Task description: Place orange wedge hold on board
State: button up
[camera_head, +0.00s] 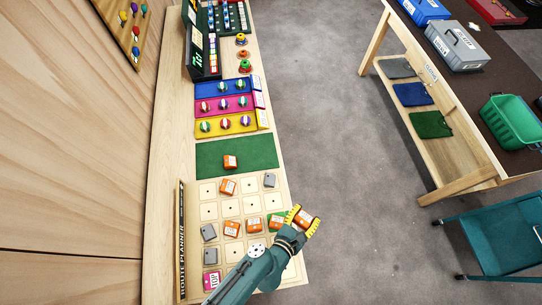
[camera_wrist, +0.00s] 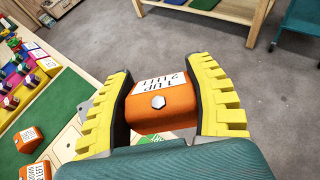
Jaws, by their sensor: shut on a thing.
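My gripper (camera_head: 304,217) has yellow toothed fingers and is shut on an orange wedge hold (camera_wrist: 170,108), which has a white lettered label and a grey bolt head. In the head view it is over the right edge of the route planner board (camera_head: 208,211). In the wrist view the hold sits between both fingers, apart from the other holds. The board is a pale grid with several orange holds, such as one at its top (camera_head: 228,186), grey holds (camera_head: 269,180), a green hold partly hidden by my gripper (camera_head: 275,222) and a pink TOP hold (camera_head: 211,281). My arm hides its lower right.
A green mat (camera_head: 262,151) above the board bears another orange hold (camera_head: 231,162). Blue, pink and yellow racks (camera_head: 262,118) stand beyond it. The grey floor right of the bench is clear up to a dark-topped table (camera_head: 485,82) and a teal cart (camera_head: 495,225).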

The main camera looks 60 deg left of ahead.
jog(key=s+a+f+n+g+y+b, duration=0.25)
jog(key=a+n+y+b, duration=0.4)
jog(key=a, duration=0.85)
jog(key=n+g+y+b, duration=0.1)
jog(key=n+g+b, duration=0.2)
jog(key=g+b, duration=0.3)
send_over(249, 182)
jog(key=b, duration=0.1)
notch_tip(249, 182, down, 3)
jog(key=t, duration=0.1)
notch_tip(249, 182, down, 10)
jog(key=b, duration=0.4)
jog(key=shift+a+r, duration=0.1)
jog(key=shift+r, duration=0.15)
jog(key=shift+f, duration=0.15)
jog(key=o, duration=0.9)
jog(key=shift+c, duration=0.2)
